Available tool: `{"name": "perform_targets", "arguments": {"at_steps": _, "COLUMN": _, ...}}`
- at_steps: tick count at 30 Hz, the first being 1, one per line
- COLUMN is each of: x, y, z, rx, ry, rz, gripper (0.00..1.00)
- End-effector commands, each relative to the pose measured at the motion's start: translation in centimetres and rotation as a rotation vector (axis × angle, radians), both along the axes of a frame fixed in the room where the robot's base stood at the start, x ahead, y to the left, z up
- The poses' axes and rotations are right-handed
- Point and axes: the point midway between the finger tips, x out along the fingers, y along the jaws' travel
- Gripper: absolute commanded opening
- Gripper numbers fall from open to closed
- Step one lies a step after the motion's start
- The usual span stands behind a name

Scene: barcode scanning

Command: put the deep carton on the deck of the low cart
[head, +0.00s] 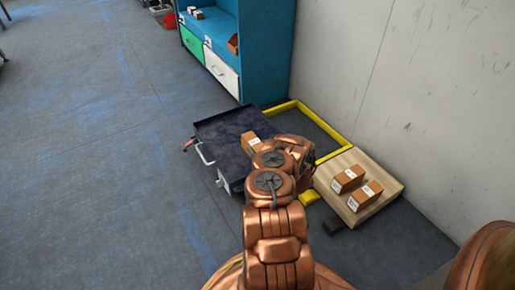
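The low cart (222,128) stands on the floor at the picture's centre, with a dark, rimmed deck and a pale handle on its left side. A brown carton (250,141) shows at the deck's right part, partly behind my arm; I cannot tell whether it rests on the deck. Two more brown cartons with white labels, a rear one (347,179) and a front one (365,195), sit apart on a wooden board at the right. I cannot tell which carton is the deep one. My copper arm reaches over the cart's right side; its gripper fingers are hidden.
The wooden board (388,207) lies low near the wall. A yellow floor frame (325,127) runs behind the cart and board. A blue shelf unit (264,50) stands behind. The floor at left is clear.

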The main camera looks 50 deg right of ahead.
Motion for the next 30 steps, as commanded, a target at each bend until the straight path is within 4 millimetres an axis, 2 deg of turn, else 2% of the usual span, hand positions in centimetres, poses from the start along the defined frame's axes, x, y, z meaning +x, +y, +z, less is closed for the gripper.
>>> {"name": "perform_targets", "arguments": {"at_steps": 3, "x": 0.0, "y": 0.0, "z": 0.0, "rx": 0.0, "ry": 0.001, "rz": 0.0, "gripper": 0.9}}
{"name": "perform_targets", "arguments": {"at_steps": 16, "x": -0.3, "y": 0.1, "z": 0.2, "rx": 0.003, "ry": 0.001, "rz": -0.002, "gripper": 0.9}}
{"name": "perform_targets", "arguments": {"at_steps": 20, "x": -2.1, "y": 0.6, "z": 0.4, "rx": 0.004, "ry": 0.001, "rz": -0.003, "gripper": 0.9}}
{"name": "perform_targets", "arguments": {"at_steps": 30, "x": -8.2, "y": 2.8, "z": 0.4, "rx": 0.003, "ry": 0.002, "rz": -0.002, "gripper": 0.9}}
